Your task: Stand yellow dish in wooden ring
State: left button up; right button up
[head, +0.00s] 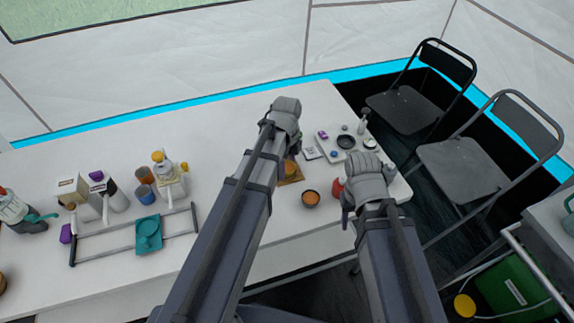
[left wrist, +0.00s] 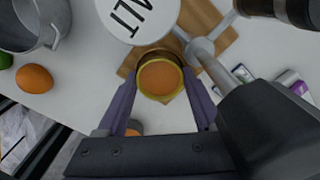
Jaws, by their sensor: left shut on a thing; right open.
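My left gripper (head: 291,148) is over the middle of the white table. In the left wrist view its purple fingers (left wrist: 160,98) are shut on a round yellow-rimmed dish (left wrist: 160,97) with an orange-brown inside. The dish is seen from above, over a square wooden board (left wrist: 212,18); I cannot tell whether it touches the board. The board's edge also shows in the head view (head: 291,180). I cannot make out a separate wooden ring; the dish or gripper may hide it. My right gripper (head: 352,205) is open near the table's right end.
A red thing (head: 337,187) is beside the right one. A white lettered lid (left wrist: 138,15), a metal pot (left wrist: 35,22) and an orange (left wrist: 34,78) lie near the held dish.

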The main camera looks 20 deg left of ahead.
aim_at(287, 167)
pick_arm(q)
jog(key=shift+r, duration=0.15)
jog(key=shift+r+p, duration=0.6)
jog(key=shift+p, duration=0.2)
jog(key=shift+f+b, duration=0.75)
jog(key=shift+f, duration=0.05)
dwell(0.6)
jog(key=o, duration=0.7)
jog(key=shift+r, duration=0.15)
notch_tip(287, 167, up, 11)
jog(key=p, duration=1.1)
